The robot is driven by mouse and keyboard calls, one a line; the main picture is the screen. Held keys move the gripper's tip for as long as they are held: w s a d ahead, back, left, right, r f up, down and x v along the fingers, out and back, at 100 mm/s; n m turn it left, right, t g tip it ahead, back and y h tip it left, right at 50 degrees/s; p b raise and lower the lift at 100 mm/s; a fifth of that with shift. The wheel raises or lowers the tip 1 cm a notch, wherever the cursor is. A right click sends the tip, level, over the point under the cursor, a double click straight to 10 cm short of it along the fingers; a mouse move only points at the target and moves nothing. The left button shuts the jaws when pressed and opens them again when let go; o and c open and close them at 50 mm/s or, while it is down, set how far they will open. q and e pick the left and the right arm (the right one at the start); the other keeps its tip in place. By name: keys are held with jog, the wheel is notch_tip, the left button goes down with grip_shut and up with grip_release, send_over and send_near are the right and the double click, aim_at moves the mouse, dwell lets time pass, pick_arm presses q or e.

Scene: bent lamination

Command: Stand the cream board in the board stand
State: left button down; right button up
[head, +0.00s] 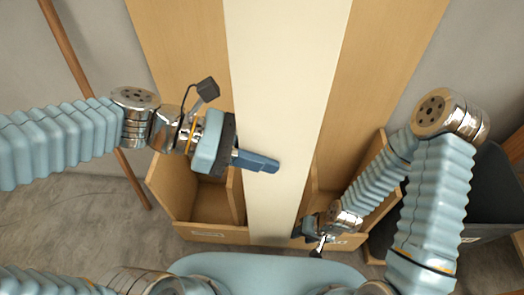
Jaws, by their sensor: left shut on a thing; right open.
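The long cream board (284,75) runs from the top edge down the middle of the head view, narrowing toward its lower end. The wooden board stand (208,235) is below, with an open compartment visible on each side of the board. The board's lower end overlaps the stand's front edge; I cannot tell whether it rests inside. My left gripper (256,161) is shut on the board from its left side, with a dark finger across its face. My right gripper (306,228) is open, low by the board's right edge at the stand's front.
Tan wooden panels (182,55) show behind the board on both sides. A brown pole (80,70) leans at the left. A dark bin (492,195) stands right of the stand, with a wooden piece (515,146) at the right edge. Grey floor (60,215) is open at the left.

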pick_arm(q)
jog(key=shift+w+f, duration=0.1)
jog(key=shift+w, duration=0.35)
notch_tip(320, 180, down, 8)
jog(key=w+b, duration=0.2)
jog(key=b, duration=0.5)
jog(key=w+p, duration=0.2)
jog(key=w, duration=1.5)
notch_tip(320, 180, down, 19)
jog(key=b, duration=1.2)
jog(key=shift+r, duration=0.2)
pick_arm(e)
notch_tip(320, 180, down, 16)
jog(key=w+d, duration=0.1)
jog(key=shift+w+d+f, duration=0.2)
jog(key=shift+d+f, duration=0.05)
jog(key=shift+d, duration=0.15)
pick_arm(q)
jog(key=shift+s+f+b, duration=0.1)
jog(key=shift+f+b, duration=0.55)
jog(key=shift+f, duration=0.6)
pick_arm(e)
jog(key=shift+f, duration=0.7)
pick_arm(q)
jog(key=shift+r, duration=0.1)
pick_arm(e)
jog(key=shift+r, duration=0.15)
